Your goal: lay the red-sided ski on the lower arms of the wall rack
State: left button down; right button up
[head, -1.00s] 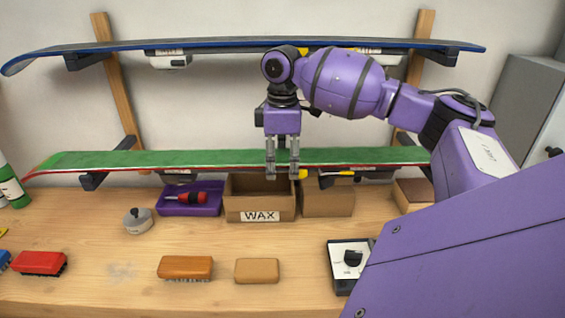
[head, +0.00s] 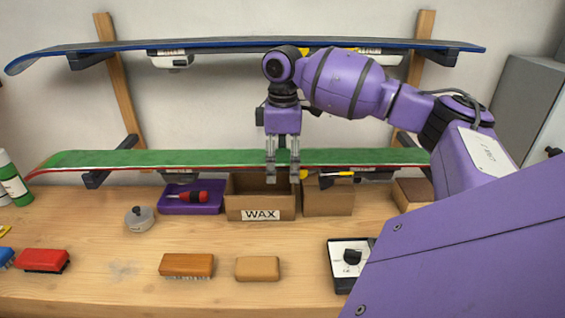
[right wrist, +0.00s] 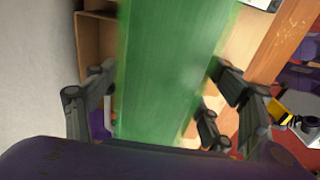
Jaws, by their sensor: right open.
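The red-sided ski (head: 200,159), green on top with a red edge, lies level across the dark lower arms (head: 96,180) of the wall rack (head: 108,60). Its upturned tip points left. My right gripper (head: 283,180) points down at the middle of the ski, its fingers apart. In the right wrist view the green ski (right wrist: 170,70) runs between the spread fingers of the gripper (right wrist: 162,85), and it looks free of their grip. The ski's right end is partly hidden by my right arm. My left gripper is out of view.
A blue-edged ski (head: 230,45) lies on the upper arms above my gripper. Below are the wax box (head: 260,204), a plain box (head: 328,201), a purple tray (head: 190,206) with a screwdriver, and a round tin (head: 139,219). Brushes and a control box (head: 345,262) stand nearer.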

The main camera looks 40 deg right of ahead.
jog(key=shift+f, duration=0.1)
jog(key=shift+f, duration=0.1)
notch_tip(320, 180, up, 12)
dwell(0.4)
